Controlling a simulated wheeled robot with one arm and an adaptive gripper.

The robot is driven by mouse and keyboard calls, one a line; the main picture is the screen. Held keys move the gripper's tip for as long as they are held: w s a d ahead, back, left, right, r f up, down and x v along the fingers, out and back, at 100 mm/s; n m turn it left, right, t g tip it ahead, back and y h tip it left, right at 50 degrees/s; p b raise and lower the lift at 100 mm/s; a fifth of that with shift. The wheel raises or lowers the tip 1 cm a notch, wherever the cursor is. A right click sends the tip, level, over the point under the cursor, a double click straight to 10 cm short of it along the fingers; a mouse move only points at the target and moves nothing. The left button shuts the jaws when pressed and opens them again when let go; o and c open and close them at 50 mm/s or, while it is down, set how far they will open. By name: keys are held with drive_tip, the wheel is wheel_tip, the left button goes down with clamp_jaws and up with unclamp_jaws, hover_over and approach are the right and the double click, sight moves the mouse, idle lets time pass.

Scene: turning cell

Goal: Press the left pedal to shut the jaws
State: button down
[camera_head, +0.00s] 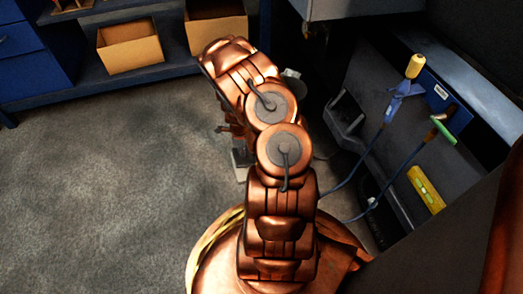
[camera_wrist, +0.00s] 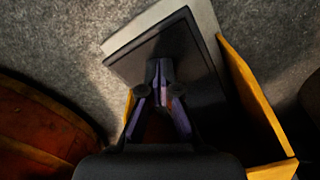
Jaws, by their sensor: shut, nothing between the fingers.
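In the wrist view a black pedal plate (camera_wrist: 200,58) lies on a pale grey base (camera_wrist: 205,18), with yellow side walls (camera_wrist: 255,95) around its near part. My gripper (camera_wrist: 159,68) is shut and empty, its fingertips in front of the black plate. I cannot tell whether they touch it or how far the plate is pressed. In the head view my arm covers most of this spot; a bit of grey base (camera_head: 239,160) shows beside the arm. Whether this is the left pedal is not clear from the frames. The jaws to be shut are not visible.
A black object (camera_head: 344,114) stands on the floor right of my arm, by the dark machine. Blue and green hand tools (camera_head: 402,90) with hoses and a yellow level (camera_head: 426,189) are at the right. Cardboard boxes (camera_head: 130,47) sit on a blue shelf. The floor at left is clear.

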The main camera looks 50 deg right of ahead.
wheel_tip(320, 180, up, 9)
drive_tip(key=p, duration=0.3)
idle(0.5)
idle(0.4)
drive_tip(key=s+a+r+n+p, duration=0.1)
drive_tip(key=a+r+n+p, duration=0.55)
drive_tip(key=r, duration=1.05)
drive_tip(key=s+a+r+n+p, duration=0.2)
drive_tip(key=a+r+n+p, duration=0.2)
drive_tip(key=a+r+p, duration=0.85)
drive_tip(key=s+a+r+n+p, duration=0.1)
drive_tip(key=r+n+p, duration=0.45)
drive_tip(key=r, duration=1.55)
drive_tip(key=s+a+r+n+p, duration=0.4)
drive_tip(key=s+r+n+p, duration=0.1)
drive_tip(key=r, duration=0.4)
drive_tip(key=s+a+r+n+g+p, duration=0.1)
drive_tip(key=s+a+r+n+p, duration=0.3)
drive_tip(key=s+r+p, duration=0.4)
drive_tip(key=s+a+r+n+p, duration=0.4)
drive_tip(key=s+r+n+p, duration=0.2)
drive_tip(key=r, duration=0.5)
drive_tip(key=shift+s+a+g+p, duration=0.25)
drive_tip(key=shift+s+g+p, duration=0.15)
drive_tip(key=shift+d, duration=0.1)
